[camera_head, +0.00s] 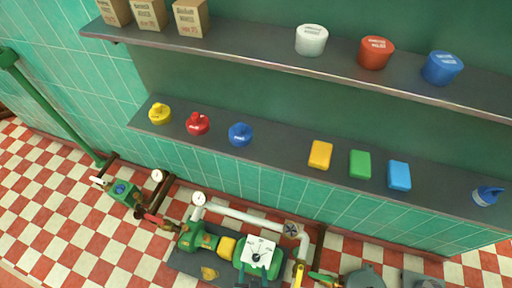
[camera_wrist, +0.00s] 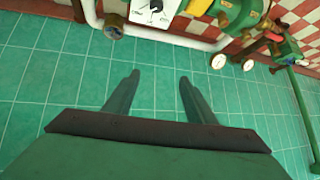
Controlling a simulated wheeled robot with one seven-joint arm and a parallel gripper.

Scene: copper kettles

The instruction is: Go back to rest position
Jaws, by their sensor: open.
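My gripper (camera_wrist: 158,85) shows in the wrist view with its two fingers spread apart. Nothing is between the fingers, and green wall tiles (camera_wrist: 70,60) lie behind them. In the head view, dark finger-like shapes at the bottom, just below a white dial panel (camera_head: 258,250), may be my gripper, but I cannot tell for certain. The panel also shows at the top of the wrist view (camera_wrist: 157,10).
Upper shelf (camera_head: 240,50) holds boxes and white, red and blue tubs. Lower shelf (camera_head: 280,150) holds yellow, red and blue knobbed items, yellow, green and blue blocks, and a blue item at right. A green pump (camera_head: 190,240) and pipes stand below. Checkered floor (camera_head: 50,190) is clear at left.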

